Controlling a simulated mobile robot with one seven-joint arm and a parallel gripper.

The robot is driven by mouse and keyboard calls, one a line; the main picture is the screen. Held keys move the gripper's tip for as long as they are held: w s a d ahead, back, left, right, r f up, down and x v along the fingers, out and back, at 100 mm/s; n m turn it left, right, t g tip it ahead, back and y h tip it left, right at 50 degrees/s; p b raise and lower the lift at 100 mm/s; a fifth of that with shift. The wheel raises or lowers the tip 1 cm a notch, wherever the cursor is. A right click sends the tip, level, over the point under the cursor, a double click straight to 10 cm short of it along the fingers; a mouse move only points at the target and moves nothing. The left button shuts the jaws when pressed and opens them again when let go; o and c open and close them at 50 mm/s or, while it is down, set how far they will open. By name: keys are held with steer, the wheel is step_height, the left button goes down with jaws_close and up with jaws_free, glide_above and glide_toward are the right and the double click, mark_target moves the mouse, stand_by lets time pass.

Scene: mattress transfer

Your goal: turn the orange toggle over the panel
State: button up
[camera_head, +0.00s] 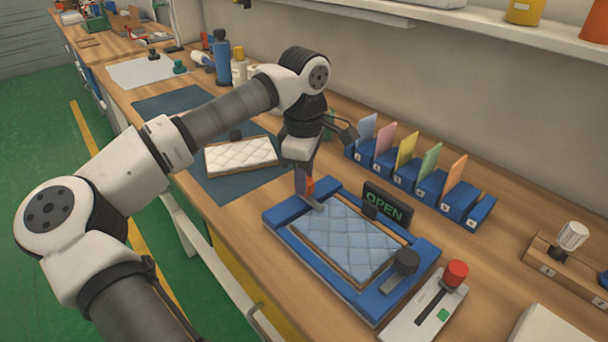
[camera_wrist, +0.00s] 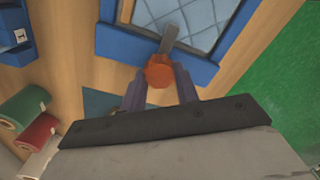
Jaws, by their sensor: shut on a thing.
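The orange toggle (camera_head: 309,185) sits at the left corner of a blue frame (camera_head: 285,214). My gripper (camera_head: 303,188) is shut on it from above. In the wrist view the toggle's round orange end (camera_wrist: 159,71) is between my two fingers (camera_wrist: 161,84). A grey metal bar (camera_wrist: 169,38) runs from the toggle over the frame's edge and its tip reaches over the light blue quilted panel (camera_head: 345,237). The panel lies flat inside the frame. The toggle's lower part is partly hidden by my fingers.
An OPEN sign (camera_head: 384,205) stands behind the frame. A red-knobbed slider box (camera_head: 425,308) is at right. Blue card holders (camera_head: 429,187) line the back. A white quilted panel (camera_head: 240,156) lies on a dark mat (camera_head: 215,186).

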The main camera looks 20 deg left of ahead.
steer(key=o, duration=1)
steer(key=shift+c, duration=0.2)
step_height(320, 180, up, 14)
steer(key=shift+f, duration=0.15)
